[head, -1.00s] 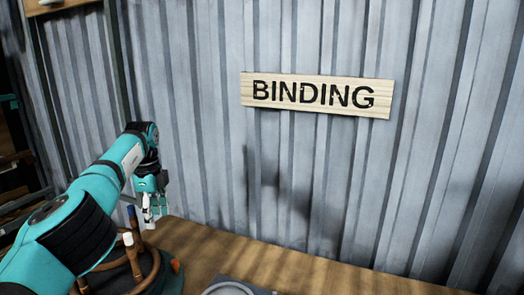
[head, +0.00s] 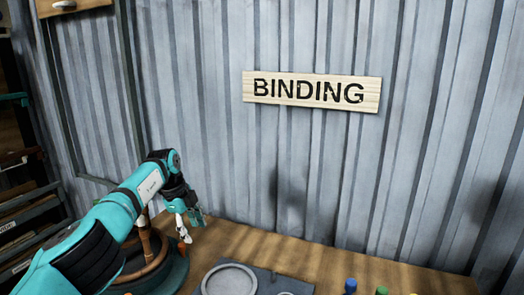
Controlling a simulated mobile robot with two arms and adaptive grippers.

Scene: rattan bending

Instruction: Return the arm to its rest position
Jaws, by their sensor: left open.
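My left arm comes in from the lower left and reaches over the back left of the wooden bench. My left gripper (head: 184,229) hangs at its end, pointing down, open, with nothing seen between its fingers. It is just to the right of a round dark stand (head: 170,276) with brown rattan pieces (head: 147,249) rising from it. My arm hides much of this stand. My right gripper is out of view.
The wooden bench (head: 235,244) has a grey plate with a round ring (head: 229,281) at the front. Blue (head: 350,286) and green (head: 382,291) pegs stand at the front right. A corrugated metal wall with a BINDING sign (head: 311,91) closes the back. Shelves (head: 25,215) stand at left.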

